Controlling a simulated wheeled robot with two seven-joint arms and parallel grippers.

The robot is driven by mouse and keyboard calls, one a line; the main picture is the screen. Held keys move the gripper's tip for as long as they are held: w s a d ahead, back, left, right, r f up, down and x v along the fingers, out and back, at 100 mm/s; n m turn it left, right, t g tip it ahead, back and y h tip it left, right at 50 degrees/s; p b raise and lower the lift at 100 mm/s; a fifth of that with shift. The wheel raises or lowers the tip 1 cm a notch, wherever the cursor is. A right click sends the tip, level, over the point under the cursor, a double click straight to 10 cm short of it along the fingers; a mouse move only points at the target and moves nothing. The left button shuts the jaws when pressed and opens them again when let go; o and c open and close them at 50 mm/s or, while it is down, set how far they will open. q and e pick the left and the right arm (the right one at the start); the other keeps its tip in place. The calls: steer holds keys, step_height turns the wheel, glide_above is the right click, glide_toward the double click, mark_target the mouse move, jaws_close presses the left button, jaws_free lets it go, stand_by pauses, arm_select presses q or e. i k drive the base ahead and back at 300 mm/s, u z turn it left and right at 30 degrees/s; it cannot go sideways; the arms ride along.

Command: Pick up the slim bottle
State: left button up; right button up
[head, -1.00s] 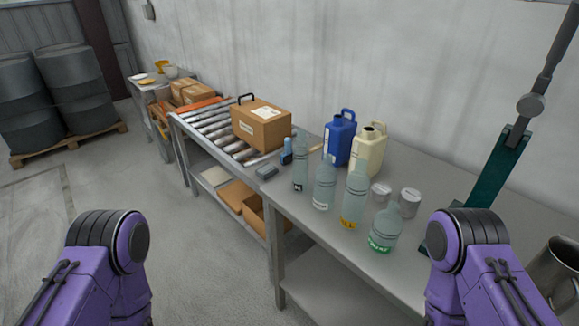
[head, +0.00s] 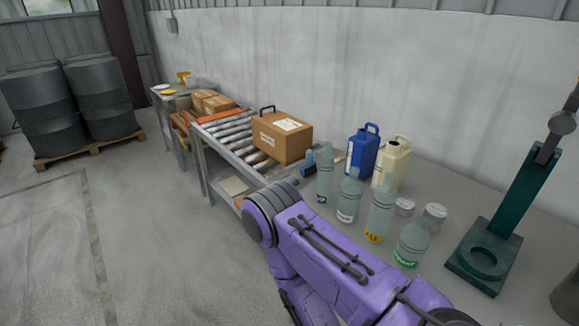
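Several clear bottles stand upright in a row on the grey bench (head: 440,192). The leftmost, with a small black label, looks the narrowest and is likely the slim bottle (head: 325,176). Beside it are a shorter bottle with a white label (head: 348,199), a tall bottle with a yellow label (head: 381,211) and a wide bottle with a green label (head: 412,244). Neither gripper is in view.
Behind the bottles stand a blue jerrycan (head: 362,152) and a cream jerrycan (head: 391,166). Two lidded jars (head: 434,218) are close on the right. A green stand (head: 484,264) is farther right. A cardboard box (head: 282,138) sits on the roller conveyor (head: 224,129).

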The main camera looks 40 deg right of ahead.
mark_target(327, 163)
steer(key=i, duration=0.8)
steer(key=z, duration=2.45)
